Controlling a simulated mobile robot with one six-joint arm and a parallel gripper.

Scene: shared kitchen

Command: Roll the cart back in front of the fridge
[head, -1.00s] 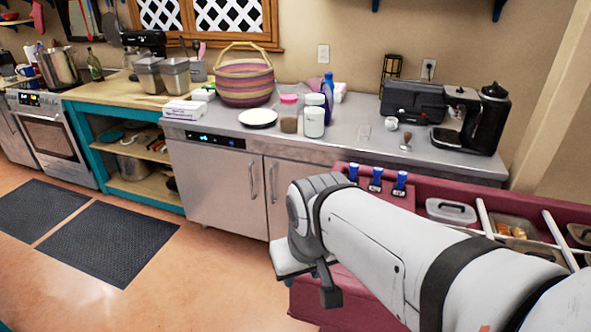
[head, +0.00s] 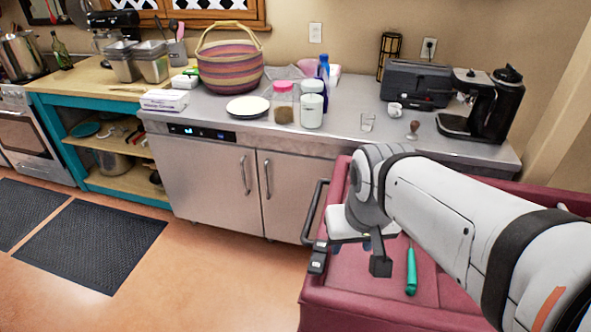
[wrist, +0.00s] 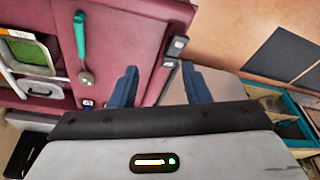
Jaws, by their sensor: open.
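The dark red cart (head: 345,300) stands at the lower right of the head view, close in front of the steel counter unit. Its black handle (head: 316,205) sticks out from its left end. The handle's bracket also shows in the wrist view (wrist: 176,47). The fridge (head: 205,175) is the steel unit under the counter, with two doors and a small display. My gripper (head: 367,255) is open above the cart's left end, pointing down. In the wrist view its two blue fingers (wrist: 158,80) are apart, with the cart's handle end beyond them. I cannot tell whether they touch it.
A green-handled tool (head: 411,270) lies on the cart top, and lidded containers (wrist: 35,60) show in the wrist view. The counter holds a basket (head: 231,70), jars and a coffee machine (head: 483,105). The floor left of the cart is clear, with dark mats (head: 95,245).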

